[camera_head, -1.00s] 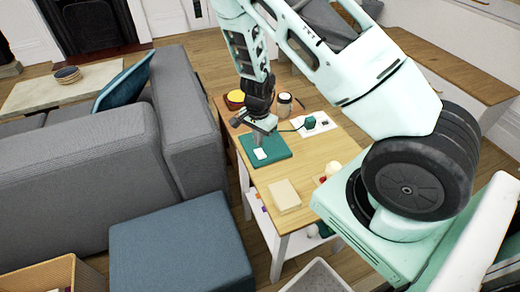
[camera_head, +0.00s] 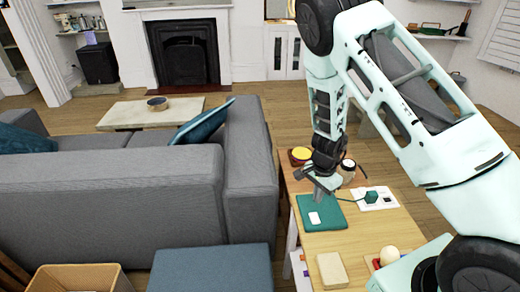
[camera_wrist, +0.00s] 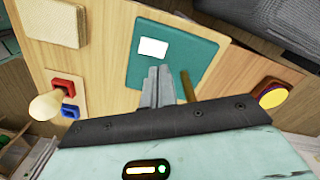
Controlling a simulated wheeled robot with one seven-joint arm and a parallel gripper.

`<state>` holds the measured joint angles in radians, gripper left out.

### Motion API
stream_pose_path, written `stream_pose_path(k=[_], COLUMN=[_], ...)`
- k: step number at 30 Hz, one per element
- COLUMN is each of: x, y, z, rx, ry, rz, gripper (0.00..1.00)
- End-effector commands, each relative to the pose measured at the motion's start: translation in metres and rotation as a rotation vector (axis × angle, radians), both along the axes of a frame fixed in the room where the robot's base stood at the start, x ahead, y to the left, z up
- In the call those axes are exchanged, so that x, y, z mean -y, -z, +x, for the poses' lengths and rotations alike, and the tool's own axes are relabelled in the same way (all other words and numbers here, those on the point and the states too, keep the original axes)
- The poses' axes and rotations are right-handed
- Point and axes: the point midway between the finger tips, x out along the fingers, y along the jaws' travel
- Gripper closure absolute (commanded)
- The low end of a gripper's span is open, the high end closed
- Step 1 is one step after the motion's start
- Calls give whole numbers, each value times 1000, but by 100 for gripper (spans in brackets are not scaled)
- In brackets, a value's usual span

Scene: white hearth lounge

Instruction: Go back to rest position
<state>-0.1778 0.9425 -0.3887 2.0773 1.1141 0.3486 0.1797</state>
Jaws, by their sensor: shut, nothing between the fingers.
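My gripper (camera_head: 318,194) hangs over the wooden table (camera_head: 385,235), above the far part of a teal mat (camera_head: 336,217). A small white card (camera_head: 314,218) lies on the mat. In the wrist view my gripper's fingers (camera_wrist: 158,78) are together with nothing between them. The teal mat (camera_wrist: 185,68) and the white card (camera_wrist: 153,47) lie beyond the fingertips there. I cannot tell the exact gap between the fingertips and the mat.
On the table are a cream block (camera_head: 332,271), a teal object with a cord (camera_head: 371,197) on a white sheet, a jar (camera_head: 347,171) and a yellow-topped item (camera_head: 301,154). A grey sofa (camera_head: 110,200) and blue ottoman (camera_head: 212,268) stand left.

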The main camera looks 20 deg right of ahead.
Motion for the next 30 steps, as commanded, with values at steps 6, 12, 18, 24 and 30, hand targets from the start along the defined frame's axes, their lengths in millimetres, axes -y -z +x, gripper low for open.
stream_pose_path(k=[6,12,18,24,30], x=[-15,-100,-199,-249,-253], y=[-9,-63,-147,-215,-251], z=[0,-11,-67,-148,-215], rx=[3,22,48,68,66], ry=[-41,-323,-818,-1347,-1784], rz=[24,157,278,269,143], gripper=[100,100,100,100,100])
